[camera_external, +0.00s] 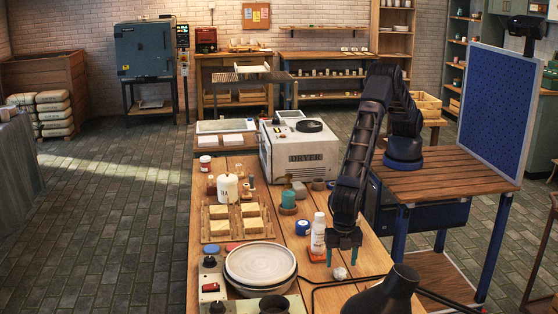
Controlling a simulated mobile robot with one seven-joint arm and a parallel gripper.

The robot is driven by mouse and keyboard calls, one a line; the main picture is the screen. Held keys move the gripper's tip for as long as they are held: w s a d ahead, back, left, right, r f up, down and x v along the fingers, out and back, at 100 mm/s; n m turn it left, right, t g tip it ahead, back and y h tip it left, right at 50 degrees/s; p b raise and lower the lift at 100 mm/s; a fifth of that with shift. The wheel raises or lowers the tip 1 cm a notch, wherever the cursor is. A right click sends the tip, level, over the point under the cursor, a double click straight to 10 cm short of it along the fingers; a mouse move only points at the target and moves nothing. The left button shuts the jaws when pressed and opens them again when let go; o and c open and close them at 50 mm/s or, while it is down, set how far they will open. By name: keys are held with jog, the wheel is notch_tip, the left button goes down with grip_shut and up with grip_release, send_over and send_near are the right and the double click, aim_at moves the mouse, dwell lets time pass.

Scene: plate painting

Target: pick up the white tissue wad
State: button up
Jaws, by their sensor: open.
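The white tissue wad (340,273) is a small crumpled white lump on the wooden table (292,246), near its right front part. My gripper (343,258) points down just above and around the wad, with its two teal fingertips apart. The wad shows slightly below the fingertips. I cannot tell from this view whether the wad lies exactly between the fingers or whether they touch it.
A white bottle with an orange label (318,238) stands close left of my gripper, with a blue-lidded jar (302,228) beyond. A plate stack (260,262) lies left. A thin black bar (345,281) and dark lamp-like shape (385,292) are in front.

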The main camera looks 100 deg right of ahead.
aim_at(341, 269)
notch_tip(341, 269, down, 4)
jog(key=shift+f, duration=0.25)
jog(key=c, duration=1.1)
